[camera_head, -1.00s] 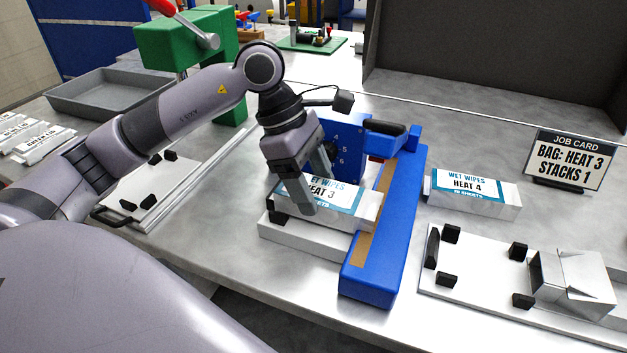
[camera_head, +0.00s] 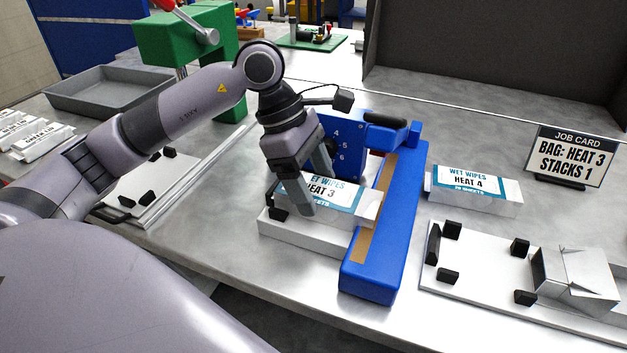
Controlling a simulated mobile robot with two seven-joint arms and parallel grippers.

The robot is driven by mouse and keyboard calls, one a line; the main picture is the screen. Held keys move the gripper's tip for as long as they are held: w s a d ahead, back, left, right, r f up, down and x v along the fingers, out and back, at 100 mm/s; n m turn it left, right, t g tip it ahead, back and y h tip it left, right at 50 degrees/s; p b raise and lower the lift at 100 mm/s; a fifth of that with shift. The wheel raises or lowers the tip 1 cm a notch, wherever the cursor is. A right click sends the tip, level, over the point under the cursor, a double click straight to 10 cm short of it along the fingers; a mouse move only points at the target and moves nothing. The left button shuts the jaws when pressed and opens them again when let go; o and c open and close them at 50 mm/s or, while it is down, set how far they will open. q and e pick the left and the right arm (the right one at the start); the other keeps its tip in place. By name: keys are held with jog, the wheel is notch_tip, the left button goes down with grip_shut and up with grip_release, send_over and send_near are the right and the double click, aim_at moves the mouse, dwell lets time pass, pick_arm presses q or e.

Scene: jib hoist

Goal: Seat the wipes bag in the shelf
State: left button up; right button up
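The wipes bag (camera_head: 345,194), labelled HEAT 3, lies label up over the white shelf (camera_head: 300,236) in front of the blue sealer (camera_head: 382,250). Its right end reaches the sealer's tan strip. My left gripper (camera_head: 312,192) comes down over the bag from above, one finger at the near long side and one at the far side, with no gap seen between fingers and bag. Part of the label is hidden behind the near finger. Whether the bag's underside fully touches the shelf cannot be told. My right gripper is not in view.
A second bag (camera_head: 470,192), labelled HEAT 4, lies right of the sealer. A job card (camera_head: 568,155) reads BAG: HEAT 3, STACKS 1. A white plate with black stops (camera_head: 478,262) holds a silver wrapped block (camera_head: 572,280) at right. A grey tray (camera_head: 105,92) stands at left.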

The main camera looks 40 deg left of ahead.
pick_arm(q)
jog(key=shift+o, duration=1.3)
jog(key=shift+r, duration=0.1)
jog(key=v, duration=0.7)
jog(key=shift+a, duration=0.1)
jog(key=shift+r, duration=0.1)
